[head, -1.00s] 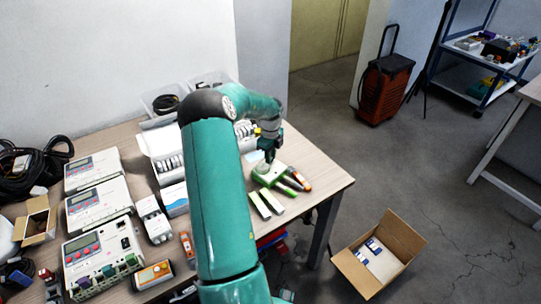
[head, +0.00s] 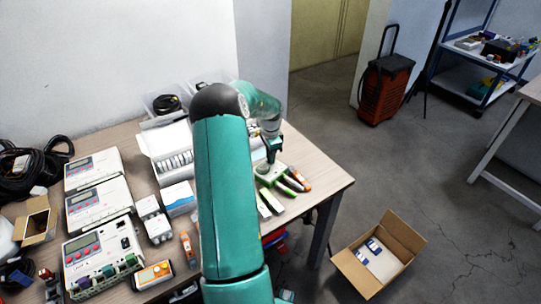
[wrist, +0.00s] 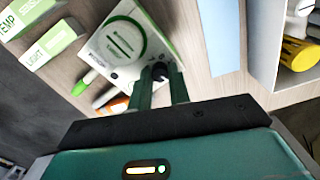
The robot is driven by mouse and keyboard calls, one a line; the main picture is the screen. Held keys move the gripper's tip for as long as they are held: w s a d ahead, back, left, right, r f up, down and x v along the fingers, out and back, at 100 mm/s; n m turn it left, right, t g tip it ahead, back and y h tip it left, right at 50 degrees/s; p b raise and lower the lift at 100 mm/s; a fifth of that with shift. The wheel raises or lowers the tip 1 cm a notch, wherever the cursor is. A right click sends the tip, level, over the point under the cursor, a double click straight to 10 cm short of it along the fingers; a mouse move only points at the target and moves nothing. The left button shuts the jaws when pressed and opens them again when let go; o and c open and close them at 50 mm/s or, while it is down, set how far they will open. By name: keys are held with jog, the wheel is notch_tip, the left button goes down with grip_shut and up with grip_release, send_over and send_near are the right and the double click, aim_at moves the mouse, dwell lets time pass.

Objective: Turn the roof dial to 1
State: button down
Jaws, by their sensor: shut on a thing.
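The sensor device (wrist: 122,48) has a pale top with green edges and a raised round part (wrist: 121,38). A small black dial (wrist: 160,71) sits on its top beside the round part. My gripper (wrist: 160,84) has its two fingers on either side of the dial and is shut on it. The fingers partly cover the dial, and I cannot read its setting. In the head view, my gripper (head: 271,153) is on top of the device (head: 266,177) near the table's right end. My arm hides part of the table.
TEMP (wrist: 18,15) and LIGHT (wrist: 52,45) blocks lie beside the device. A green pen and an orange pen (head: 300,179) lie close to its right. White boxes (head: 178,198) and several metering units stand left. An open carton (head: 378,254) is on the floor.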

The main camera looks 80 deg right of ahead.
jog(key=n, duration=1.1)
jog(key=shift+n, duration=1.8)
jog(key=c, duration=1.3)
grip_release()
jog(key=shift+r, duration=0.1)
notch_tip(320, 180, up, 14)
